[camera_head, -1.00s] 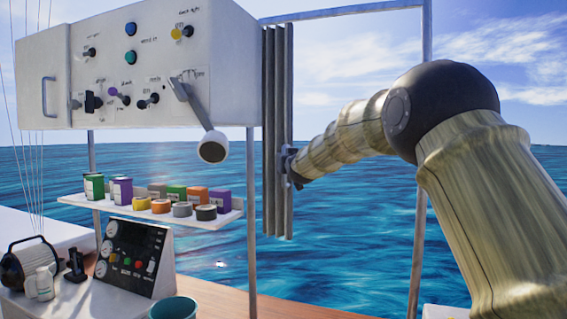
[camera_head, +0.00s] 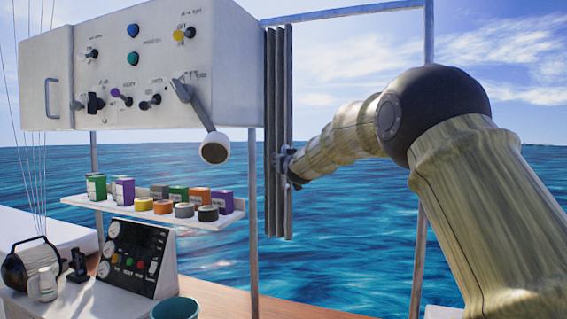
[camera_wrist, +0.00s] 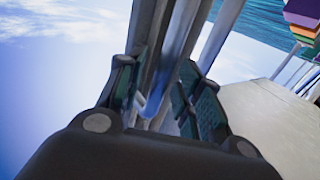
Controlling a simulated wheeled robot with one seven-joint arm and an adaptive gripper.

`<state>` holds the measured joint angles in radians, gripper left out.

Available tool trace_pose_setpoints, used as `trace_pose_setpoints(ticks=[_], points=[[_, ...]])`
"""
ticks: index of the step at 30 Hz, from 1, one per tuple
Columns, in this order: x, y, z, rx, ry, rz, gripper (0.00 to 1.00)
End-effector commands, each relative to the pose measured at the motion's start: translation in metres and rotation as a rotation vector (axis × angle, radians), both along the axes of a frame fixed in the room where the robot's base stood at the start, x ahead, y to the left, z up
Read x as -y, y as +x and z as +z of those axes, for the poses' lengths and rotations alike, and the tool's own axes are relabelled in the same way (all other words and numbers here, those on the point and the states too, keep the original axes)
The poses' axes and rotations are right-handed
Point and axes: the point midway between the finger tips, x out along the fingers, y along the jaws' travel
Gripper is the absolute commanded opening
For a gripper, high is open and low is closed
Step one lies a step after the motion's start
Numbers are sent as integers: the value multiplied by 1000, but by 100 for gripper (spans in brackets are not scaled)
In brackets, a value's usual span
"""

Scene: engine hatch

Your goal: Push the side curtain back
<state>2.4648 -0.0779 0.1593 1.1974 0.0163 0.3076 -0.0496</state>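The side curtain (camera_head: 278,90) hangs in narrow grey upright folds, bunched at the right side of the white panel box. My gripper (camera_head: 287,162) is at the curtain's right edge, a little below the box's bottom. In the wrist view the two dark fingers of my gripper (camera_wrist: 163,95) stand on either side of the grey curtain folds (camera_wrist: 157,45). The fingers are partly spread with folds between them. Whether both pads press on the cloth is not clear.
The panel box (camera_head: 225,65) with knobs and a hanging lever (camera_head: 213,150) is left of the curtain. A shelf (camera_head: 160,215) of small boxes and cans sits below. A metal frame (camera_head: 428,40) spans above and right. Its opening right of the curtain is clear apart from my arm.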

Motion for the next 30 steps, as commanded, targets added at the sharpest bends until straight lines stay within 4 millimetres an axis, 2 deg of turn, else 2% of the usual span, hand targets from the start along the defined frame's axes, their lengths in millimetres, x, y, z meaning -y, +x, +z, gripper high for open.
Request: trace_pose_setpoints(ticks=[8, 24, 30], points=[[2, -20, 1, -1, 0, 1, 35], [15, -97, 1, 0, -1, 2, 35], [18, -113, 0, 0, 0, 2, 35]])
